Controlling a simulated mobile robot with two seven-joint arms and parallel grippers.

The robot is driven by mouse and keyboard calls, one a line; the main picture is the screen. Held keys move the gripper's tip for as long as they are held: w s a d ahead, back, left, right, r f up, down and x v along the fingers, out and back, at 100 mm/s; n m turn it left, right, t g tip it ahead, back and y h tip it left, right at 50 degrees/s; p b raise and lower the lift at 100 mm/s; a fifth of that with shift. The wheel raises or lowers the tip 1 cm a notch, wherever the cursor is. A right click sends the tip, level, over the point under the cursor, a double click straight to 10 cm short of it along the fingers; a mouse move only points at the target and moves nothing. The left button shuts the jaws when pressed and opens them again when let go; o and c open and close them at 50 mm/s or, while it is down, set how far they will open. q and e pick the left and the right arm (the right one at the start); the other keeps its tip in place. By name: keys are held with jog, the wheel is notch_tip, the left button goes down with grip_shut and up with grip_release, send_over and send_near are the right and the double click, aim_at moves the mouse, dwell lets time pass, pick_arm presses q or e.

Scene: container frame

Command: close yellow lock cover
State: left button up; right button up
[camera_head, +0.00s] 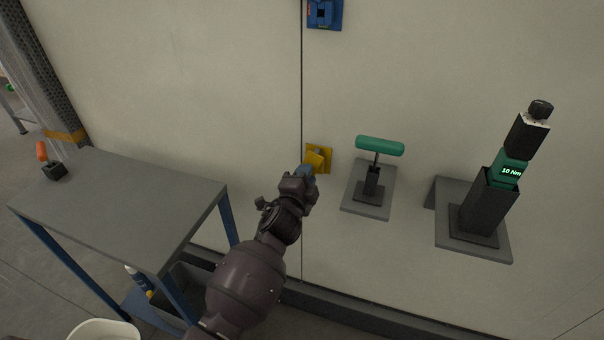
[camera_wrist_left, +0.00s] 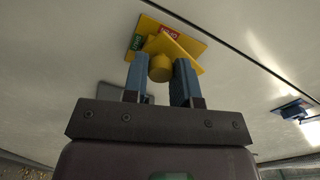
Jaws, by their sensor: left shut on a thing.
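The yellow lock (camera_head: 325,152) is mounted on the pale wall at the seam, near the middle of the head view. In the left wrist view its yellow base plate (camera_wrist_left: 194,40) carries a red label and a green label. A yellow cover (camera_wrist_left: 172,46) stands out from the plate at an angle, with a round yellow knob (camera_wrist_left: 160,69) facing me. My left gripper (camera_head: 309,170) is at the lock, its blue fingers on both sides of the knob, shut on it. The gripper partly hides the lock in the head view. My right gripper is out of view.
A blue lock (camera_head: 324,14) sits higher on the wall. Right of the yellow lock are a shelf with a green T-handle tool (camera_head: 380,146) and a shelf with a black-and-green torque tool (camera_head: 490,200). A grey table (camera_head: 130,205) stands at the left.

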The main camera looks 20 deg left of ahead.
pick_arm(q)
jog(key=shift+d+f+n, duration=0.1)
jog(key=shift+d+n, duration=0.25)
jog(key=shift+n, duration=0.55)
jog(key=shift+d+n, duration=0.35)
jog(key=shift+n, duration=0.55)
jog(key=o, duration=0.9)
jog(key=shift+s, duration=0.1)
